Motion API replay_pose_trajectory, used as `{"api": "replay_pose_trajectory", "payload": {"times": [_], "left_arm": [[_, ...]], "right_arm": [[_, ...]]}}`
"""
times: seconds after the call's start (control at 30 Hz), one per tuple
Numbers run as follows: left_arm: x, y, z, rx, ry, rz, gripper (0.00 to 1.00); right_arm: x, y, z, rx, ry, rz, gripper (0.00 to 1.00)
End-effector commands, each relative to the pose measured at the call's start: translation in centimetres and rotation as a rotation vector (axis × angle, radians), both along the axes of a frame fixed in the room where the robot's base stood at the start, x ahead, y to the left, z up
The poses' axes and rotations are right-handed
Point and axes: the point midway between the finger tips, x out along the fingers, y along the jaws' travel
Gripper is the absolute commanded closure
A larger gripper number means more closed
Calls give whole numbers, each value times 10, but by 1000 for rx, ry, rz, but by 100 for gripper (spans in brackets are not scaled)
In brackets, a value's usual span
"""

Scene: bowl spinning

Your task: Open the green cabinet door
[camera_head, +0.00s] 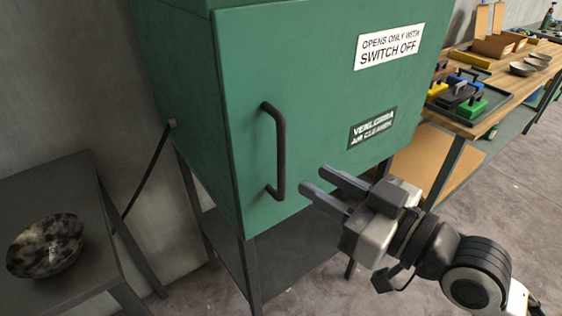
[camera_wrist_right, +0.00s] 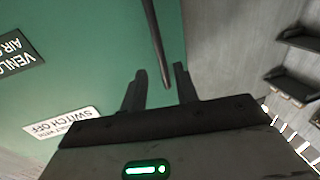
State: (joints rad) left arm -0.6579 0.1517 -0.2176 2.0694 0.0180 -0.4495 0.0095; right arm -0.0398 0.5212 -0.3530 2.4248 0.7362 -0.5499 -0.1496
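The green cabinet door (camera_head: 320,100) is shut and fills the middle of the head view; its green face also shows in the right wrist view (camera_wrist_right: 70,50). A dark vertical bar handle (camera_head: 280,150) is fixed near the door's left edge. My right gripper (camera_head: 324,186) is open and empty, to the right of the handle's lower end and apart from it. In the right wrist view the handle (camera_wrist_right: 156,40) appears beyond the open fingers, roughly in line with the gap between them. My left gripper is not in view.
A dark table (camera_head: 60,190) with a speckled bowl (camera_head: 46,245) stands at the left. A wooden workbench (camera_head: 510,82) with colored blocks and bowls stands at the right. The cabinet rests on a dark metal stand (camera_head: 250,275). Concrete floor is clear at the lower right.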

Motion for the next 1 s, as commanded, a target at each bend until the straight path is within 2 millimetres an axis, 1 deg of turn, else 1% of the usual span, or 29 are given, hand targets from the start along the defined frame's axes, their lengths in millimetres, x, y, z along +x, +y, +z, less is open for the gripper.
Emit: {"api": "replay_pose_trajectory", "payload": {"times": [0.03,0.1,0.3,0.4,0.6,0.83,0.87,0.9,0.93,0.97,1.0], "left_arm": [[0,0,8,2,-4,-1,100],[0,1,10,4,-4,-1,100],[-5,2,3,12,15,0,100],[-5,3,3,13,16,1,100],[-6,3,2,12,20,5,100],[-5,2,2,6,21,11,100],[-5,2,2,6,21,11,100],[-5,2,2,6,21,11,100],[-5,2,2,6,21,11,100],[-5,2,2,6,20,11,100],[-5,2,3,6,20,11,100]], "right_arm": [[8,10,8,7,-3,1,70],[19,21,6,6,-1,1,70],[42,47,5,2,-2,1,70],[51,55,3,1,-1,0,70],[57,62,2,-2,-2,0,70],[57,62,2,-2,-2,0,70],[57,62,2,-1,-1,0,75],[57,62,2,-1,-1,0,87],[57,62,2,-1,-1,0,95],[57,62,2,-1,-1,0,100],[57,62,2,-1,-2,0,100]]}}
